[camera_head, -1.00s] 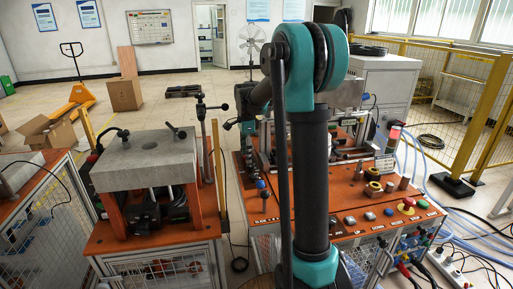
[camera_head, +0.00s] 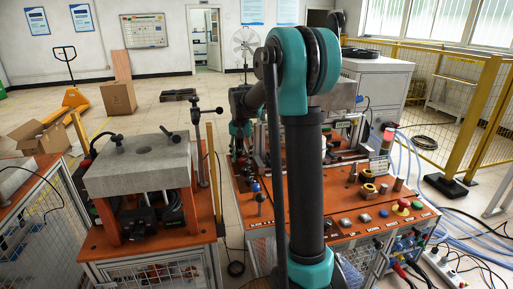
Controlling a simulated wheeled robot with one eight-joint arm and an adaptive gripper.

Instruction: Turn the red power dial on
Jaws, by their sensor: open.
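The orange-topped induction heater bench (camera_head: 345,238) stands right of centre. A red round control (camera_head: 404,203) sits near the right end of its front panel, beside a green button (camera_head: 417,205). It is too small to tell its setting or whether it is the power dial. My gripper (camera_head: 238,152) is at the far left side of the bench, small and dark below my teal wrist, and partly hidden. It is open, well apart from the red control. My upright arm hides the middle of the bench.
Other buttons (camera_head: 365,217) line the panel. A red-topped post (camera_head: 388,138) and metal cylinders stand behind them. A grey block on an orange-topped bench (camera_head: 93,243) stands left. A yellow fence (camera_head: 480,115) and loose cables are at right.

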